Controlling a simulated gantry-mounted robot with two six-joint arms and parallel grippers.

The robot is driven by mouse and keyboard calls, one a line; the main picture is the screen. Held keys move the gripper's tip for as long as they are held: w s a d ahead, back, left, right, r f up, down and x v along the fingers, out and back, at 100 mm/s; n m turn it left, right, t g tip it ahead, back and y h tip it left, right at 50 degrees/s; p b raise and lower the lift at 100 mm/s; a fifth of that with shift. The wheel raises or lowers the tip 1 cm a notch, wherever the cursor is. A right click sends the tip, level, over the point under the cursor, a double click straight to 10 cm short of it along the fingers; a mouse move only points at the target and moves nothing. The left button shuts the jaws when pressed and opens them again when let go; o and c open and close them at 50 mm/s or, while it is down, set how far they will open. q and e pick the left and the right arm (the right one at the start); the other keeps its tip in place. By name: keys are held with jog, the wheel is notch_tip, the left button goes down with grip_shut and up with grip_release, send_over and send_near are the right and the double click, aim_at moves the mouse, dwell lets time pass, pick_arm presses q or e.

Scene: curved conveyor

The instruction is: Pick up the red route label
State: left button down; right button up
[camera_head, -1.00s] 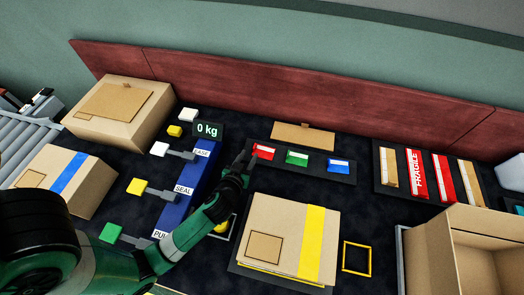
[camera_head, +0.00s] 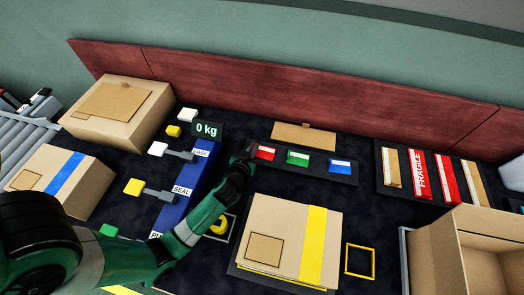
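The red route label (camera_head: 265,153) lies at the left end of a dark tray (camera_head: 316,174), beside a green label (camera_head: 298,158) and a blue label (camera_head: 340,166). My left gripper (camera_head: 250,149) is at the left edge of the red label, partly over the tray's left end. Its fingers are dark and small here, so I cannot tell whether they are open, shut or touching the label. My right gripper is not in view.
A blue machine (camera_head: 183,188) with a "0 kg" display (camera_head: 207,129) stands left of my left arm. A box with yellow tape (camera_head: 275,225) lies in front of the tray. A flat cardboard piece (camera_head: 304,136) lies behind it. Fragile strips (camera_head: 421,175) lie to the right.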

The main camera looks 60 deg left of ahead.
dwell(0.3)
pick_arm(q)
notch_tip(320, 180, up, 4)
jog(key=shift+r+p, duration=0.1)
jog(key=shift+p, duration=1.1)
jog(key=s+d+r+p, duration=0.2)
jog(key=s+d+r, duration=0.1)
jog(key=s, duration=0.3)
jog(key=s+d+r+p, duration=0.3)
jog(key=s+r, duration=0.2)
jog(key=s, duration=0.1)
jog(key=shift+s+d+r, duration=0.2)
jog(key=shift+d+r, duration=0.15)
jog(key=shift+r, duration=0.05)
